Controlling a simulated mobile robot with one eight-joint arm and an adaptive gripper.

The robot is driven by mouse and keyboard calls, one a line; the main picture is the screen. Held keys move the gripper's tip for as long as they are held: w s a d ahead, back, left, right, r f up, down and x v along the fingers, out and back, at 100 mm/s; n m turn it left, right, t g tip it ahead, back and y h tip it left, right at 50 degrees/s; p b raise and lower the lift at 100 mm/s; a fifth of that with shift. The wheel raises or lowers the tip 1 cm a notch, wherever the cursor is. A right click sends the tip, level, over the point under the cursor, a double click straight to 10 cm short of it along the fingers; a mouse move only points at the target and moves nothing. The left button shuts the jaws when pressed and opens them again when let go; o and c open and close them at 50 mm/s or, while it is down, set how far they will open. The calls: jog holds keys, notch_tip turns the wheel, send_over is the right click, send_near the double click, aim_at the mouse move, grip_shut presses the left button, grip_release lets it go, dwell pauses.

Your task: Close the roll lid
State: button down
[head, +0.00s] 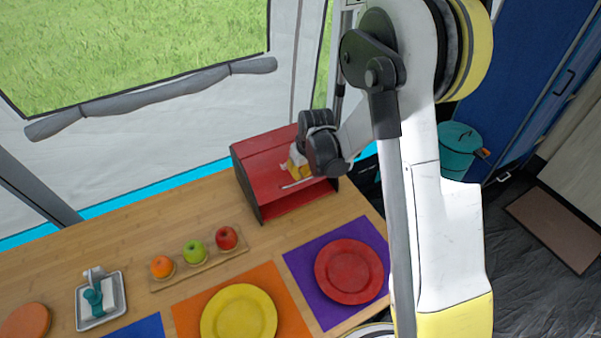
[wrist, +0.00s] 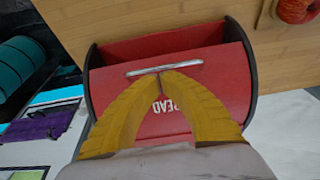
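A red bread box (head: 247,184) with dark side panels stands on the wooden table by the tent wall; it also fills the middle of the wrist view (wrist: 237,90). Its red roll lid (wrist: 215,80) bears the letters "READ" in view and a silver bar handle (wrist: 140,71). The lid is partly open, with a gap between its handle edge and the box's bottom front. My gripper (wrist: 165,76) has yellow fingers whose tips meet beside the handle, over the lid. In the head view my gripper (head: 296,168) is over the lid, partly hidden by my arm. Whether the tips touch the handle is unclear.
A wooden board (head: 212,260) with an orange and two apples lies in front of the box. A red plate (head: 348,271) on a purple mat and a yellow plate (head: 238,313) on an orange mat are nearer. A teal bin (head: 456,150) stands right of the table.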

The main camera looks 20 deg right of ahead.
jog(key=shift+s+d+f+b, duration=0.1)
jog(key=shift+s+f+b, duration=0.25)
jog(key=shift+f, duration=0.05)
jog(key=shift+s+f+b, duration=0.3)
